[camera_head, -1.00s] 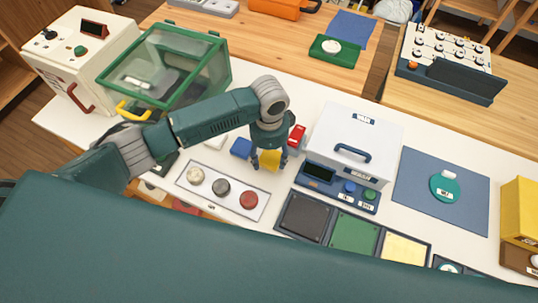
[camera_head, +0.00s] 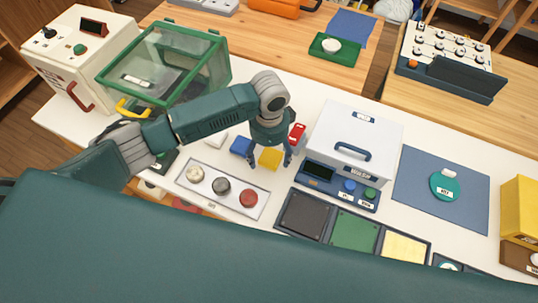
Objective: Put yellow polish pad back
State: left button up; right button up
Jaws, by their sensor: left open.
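A small yellow pad (camera_head: 270,158) lies on the white table, beside a blue block (camera_head: 241,146). My left gripper (camera_head: 270,161) points down over the yellow pad, with its fingers open and apart on either side of it. I cannot tell whether either finger touches the pad. My right gripper is not in view.
A white block (camera_head: 216,141) and a red item (camera_head: 297,133) are close by. A white panel with round knobs (camera_head: 208,203) lies in front. A white lidded machine (camera_head: 354,140) stands right. A tray (camera_head: 327,229) holds dark, green and pale yellow squares. A green-framed clear box (camera_head: 184,88) stands left.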

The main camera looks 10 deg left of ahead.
aim_at(270, 156)
pick_arm(q)
notch_tip(270, 156, up, 11)
jog(key=b, duration=0.1)
jog(key=shift+d, duration=0.1)
dwell(0.4)
